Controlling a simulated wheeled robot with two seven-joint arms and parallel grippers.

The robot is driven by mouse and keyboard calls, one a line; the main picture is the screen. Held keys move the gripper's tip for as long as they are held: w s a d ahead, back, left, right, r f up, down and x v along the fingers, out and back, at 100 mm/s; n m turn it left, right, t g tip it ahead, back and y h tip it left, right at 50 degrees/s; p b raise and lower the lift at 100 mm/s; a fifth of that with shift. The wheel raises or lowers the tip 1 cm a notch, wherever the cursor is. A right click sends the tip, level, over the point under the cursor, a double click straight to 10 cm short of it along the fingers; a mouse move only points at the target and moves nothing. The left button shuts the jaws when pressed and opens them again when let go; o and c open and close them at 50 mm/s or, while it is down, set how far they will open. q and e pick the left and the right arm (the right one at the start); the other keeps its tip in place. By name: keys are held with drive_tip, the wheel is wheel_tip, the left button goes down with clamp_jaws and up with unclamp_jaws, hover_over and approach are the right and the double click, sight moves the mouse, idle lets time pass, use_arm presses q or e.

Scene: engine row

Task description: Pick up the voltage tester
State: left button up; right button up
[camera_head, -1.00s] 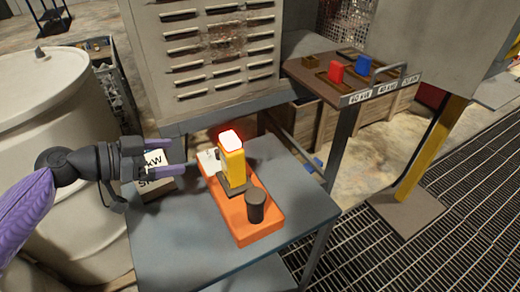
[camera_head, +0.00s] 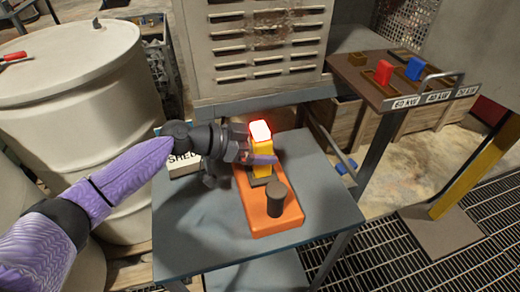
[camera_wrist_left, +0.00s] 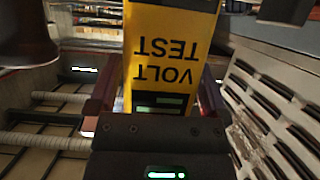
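The voltage tester (camera_head: 262,160) is a yellow upright block with a glowing red-and-white top. It stands on the orange base (camera_head: 265,225) on the grey table. In the left wrist view, the tester (camera_wrist_left: 170,50) fills the middle, its "VOLT TEST" lettering upside down. In the left wrist view, my left gripper's fingers (camera_wrist_left: 158,95) lie on either side of the tester. A narrow gap seems to show at the left finger; contact at the right one is unclear. My right gripper is out of view.
A dark cylinder (camera_head: 276,199) stands on the orange base in front of the tester. A lettered box (camera_head: 184,162) lies behind my left wrist. A large pale drum (camera_head: 75,120) is at the left, a slatted cabinet (camera_head: 268,85) behind. The table's front right is clear.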

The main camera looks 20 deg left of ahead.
use_arm(q)
drive_tip(key=c, duration=1.2)
